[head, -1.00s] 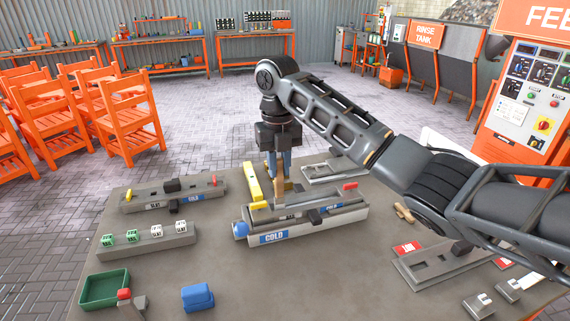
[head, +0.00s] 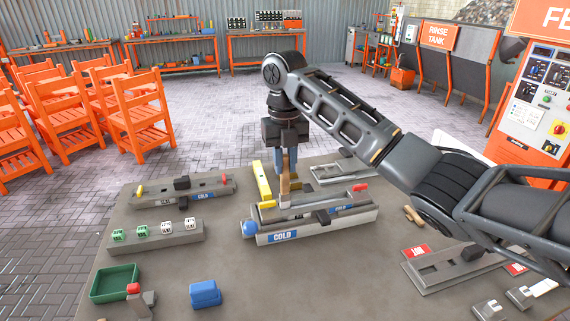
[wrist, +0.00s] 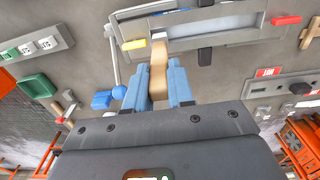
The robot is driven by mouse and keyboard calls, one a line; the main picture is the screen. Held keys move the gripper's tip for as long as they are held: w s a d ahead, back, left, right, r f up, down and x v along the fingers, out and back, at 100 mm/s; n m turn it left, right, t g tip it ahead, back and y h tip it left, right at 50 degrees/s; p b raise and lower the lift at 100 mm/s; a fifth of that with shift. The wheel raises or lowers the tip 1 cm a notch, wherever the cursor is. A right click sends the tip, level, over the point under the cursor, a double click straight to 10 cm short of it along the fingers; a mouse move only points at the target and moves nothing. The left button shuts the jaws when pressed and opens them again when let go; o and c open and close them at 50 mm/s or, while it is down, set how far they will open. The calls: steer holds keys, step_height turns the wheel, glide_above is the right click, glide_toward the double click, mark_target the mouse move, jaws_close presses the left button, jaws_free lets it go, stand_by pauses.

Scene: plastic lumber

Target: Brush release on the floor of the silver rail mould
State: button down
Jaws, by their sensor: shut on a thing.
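The silver-grey rail mould (head: 345,205) lies in the middle of the table, on a pale bed with a blue COLD label (head: 285,237). It also shows at the top of the wrist view (wrist: 240,22). My gripper (head: 285,180) points down over its left part, with blue fingers shut on a wooden-handled brush (head: 284,190). The handle (wrist: 158,75) stands between the fingers in the wrist view. The brush's low end is at the mould's left half; I cannot tell whether the bristles touch the floor, which is partly hidden.
A yellow bar (head: 262,180) stands just left of the brush. A blue knob (head: 249,229) sits at the bed's left end. Another mould (head: 190,190) lies at left, and a grey plate (head: 445,268) at right. A green tray (head: 115,284) and blue block (head: 205,294) are in front. Front middle is clear.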

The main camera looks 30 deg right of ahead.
steer(key=shift+r, duration=3.5)
steer(key=c, duration=1.5)
jaws_free()
steer(key=shift+c, duration=0.2)
jaws_close()
